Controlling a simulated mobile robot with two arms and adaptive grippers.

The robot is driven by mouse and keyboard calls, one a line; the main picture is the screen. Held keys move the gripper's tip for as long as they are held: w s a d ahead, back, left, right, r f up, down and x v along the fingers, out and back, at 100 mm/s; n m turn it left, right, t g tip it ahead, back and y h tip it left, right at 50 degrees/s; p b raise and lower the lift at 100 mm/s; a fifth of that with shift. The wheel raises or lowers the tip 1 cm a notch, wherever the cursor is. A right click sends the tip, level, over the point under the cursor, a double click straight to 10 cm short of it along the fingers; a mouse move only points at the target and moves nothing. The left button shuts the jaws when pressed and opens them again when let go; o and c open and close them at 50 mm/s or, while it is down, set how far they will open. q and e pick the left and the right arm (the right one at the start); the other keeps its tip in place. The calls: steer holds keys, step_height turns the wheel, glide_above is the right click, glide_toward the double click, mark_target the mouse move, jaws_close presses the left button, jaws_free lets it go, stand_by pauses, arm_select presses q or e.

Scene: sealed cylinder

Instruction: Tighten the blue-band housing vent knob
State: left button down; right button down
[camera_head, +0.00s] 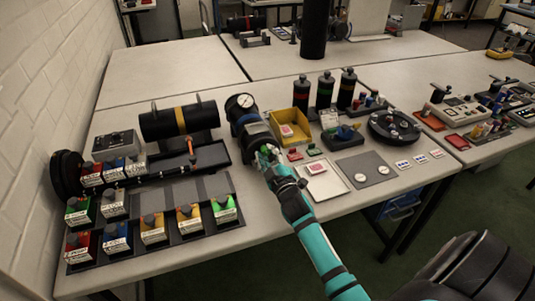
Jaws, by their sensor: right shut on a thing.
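The blue-band housing (252,130) is a dark cylinder lying on the table, with a bluish band and a round white-faced gauge (245,100) at its far end. My right gripper (267,155), on a teal arm from the lower right, is at the housing's near end. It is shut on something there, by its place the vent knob. The fingers and wrist hide the knob, so its shape and how far it is turned cannot be seen. My left gripper is not in view.
A yellow bin (301,121) stands close right of the housing, and a white tray (322,188) lies right of the gripper. A black cylinder with a yellow band (180,121) is to the left. Several coloured labelled blocks (152,229) fill the front left. A grey mat (365,158) is at right.

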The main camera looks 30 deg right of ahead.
steer(key=shift+m, duration=0.4)
steer(key=c, duration=1.1)
jaws_free()
steer(key=v, duration=1.2)
steer(key=shift+f, duration=0.1)
